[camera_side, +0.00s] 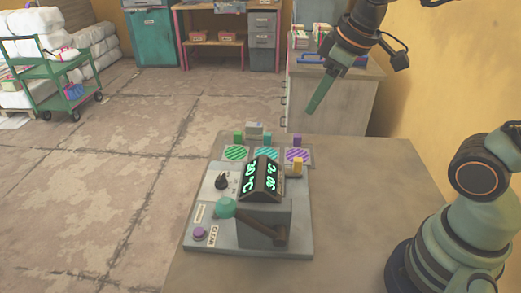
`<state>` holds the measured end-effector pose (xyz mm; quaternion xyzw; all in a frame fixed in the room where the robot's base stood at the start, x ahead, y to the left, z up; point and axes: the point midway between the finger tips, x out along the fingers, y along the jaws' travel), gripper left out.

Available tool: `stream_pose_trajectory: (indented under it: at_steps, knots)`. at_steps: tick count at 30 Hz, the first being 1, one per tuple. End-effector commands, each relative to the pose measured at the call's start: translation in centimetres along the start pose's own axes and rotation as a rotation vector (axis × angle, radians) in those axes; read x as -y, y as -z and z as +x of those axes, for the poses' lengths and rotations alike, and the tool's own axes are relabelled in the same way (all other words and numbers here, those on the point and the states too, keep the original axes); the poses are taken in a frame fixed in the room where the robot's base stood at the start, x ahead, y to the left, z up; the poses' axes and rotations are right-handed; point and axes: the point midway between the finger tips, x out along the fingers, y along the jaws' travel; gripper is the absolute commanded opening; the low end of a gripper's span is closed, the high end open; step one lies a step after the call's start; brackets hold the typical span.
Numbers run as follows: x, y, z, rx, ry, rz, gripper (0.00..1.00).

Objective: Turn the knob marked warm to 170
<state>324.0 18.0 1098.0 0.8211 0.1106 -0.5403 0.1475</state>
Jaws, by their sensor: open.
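The plate press (250,246) sits on the table with a black knob (222,181) at its left, beside a dark two-sided display (263,180). The display shows green digits that look like 30 °C on its right face; the left face reads upside down. No mark reading "warm" is legible on the knob, and its pointer setting is too small to tell. My gripper (314,103) hangs in the air above and right of the press, apart from it, green fingers pointing down and left. It is open and holds nothing visible.
A lever with a teal ball (225,207) crosses the press front, near a purple button (199,233). Striped pads (236,153) and small coloured blocks stand behind; an orange block (297,166) is at right. The table's right side (360,190) is clear.

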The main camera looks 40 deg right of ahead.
Motion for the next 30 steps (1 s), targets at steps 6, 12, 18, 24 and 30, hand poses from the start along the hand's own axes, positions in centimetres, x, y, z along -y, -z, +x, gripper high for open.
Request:
stream_pose_trajectory:
  at_steps: [6,12,18,24,30]
  knots:
    - [0.9,5.2,2.0,0.081,0.069,-0.409,0.46]
    - [2.4,9.4,5.1,0.134,0.151,-0.785,0.46]
    - [4.7,12.7,9.5,0.168,0.250,-1.158,0.46]
    - [7.2,14.5,14.0,0.180,0.353,-1.488,0.46]
    - [8.7,15.0,16.6,0.177,0.414,-1.666,0.46]
